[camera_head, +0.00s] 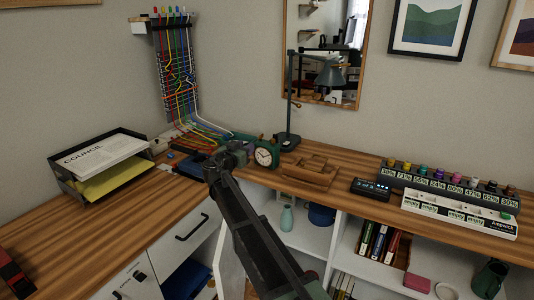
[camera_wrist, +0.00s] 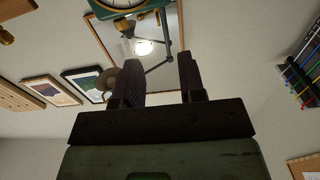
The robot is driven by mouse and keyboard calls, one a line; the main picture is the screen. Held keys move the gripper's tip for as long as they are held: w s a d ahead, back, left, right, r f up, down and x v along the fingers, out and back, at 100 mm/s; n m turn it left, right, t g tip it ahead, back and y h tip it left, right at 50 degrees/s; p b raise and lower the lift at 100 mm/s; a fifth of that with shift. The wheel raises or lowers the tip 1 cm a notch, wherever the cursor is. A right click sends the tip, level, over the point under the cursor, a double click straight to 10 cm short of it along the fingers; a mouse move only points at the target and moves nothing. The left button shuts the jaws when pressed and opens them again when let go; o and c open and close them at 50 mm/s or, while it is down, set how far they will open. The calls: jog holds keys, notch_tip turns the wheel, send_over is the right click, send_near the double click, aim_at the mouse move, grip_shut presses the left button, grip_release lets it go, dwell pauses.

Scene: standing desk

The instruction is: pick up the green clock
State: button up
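The green clock (camera_head: 264,157) stands upright on the wooden desk near the corner, its white dial facing the room. My gripper (camera_head: 241,147) is just left of the clock in the head view, and my arm covers the desk in front. In the wrist view my gripper (camera_wrist: 160,64) has its two dark fingers apart with nothing between them. Part of the clock (camera_wrist: 112,22) shows at the top edge of the wrist view, beyond the fingertips; the rest is cut off. I cannot tell whether gripper and clock touch.
A dark desk lamp (camera_head: 289,140) stands just behind the clock. A wooden organizer (camera_head: 308,171) lies to its right, then a small black device (camera_head: 371,188). A paper tray (camera_head: 112,180) sits at left, and colored cables (camera_head: 178,85) hang in the corner.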

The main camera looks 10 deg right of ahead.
aim_at(259, 143)
jog(key=x, duration=0.9)
jog(key=shift+w+d+f, duration=0.1)
jog(key=shift+w+d, duration=0.1)
jog(key=shift+d, duration=0.2)
grip_shut()
dwell(0.8)
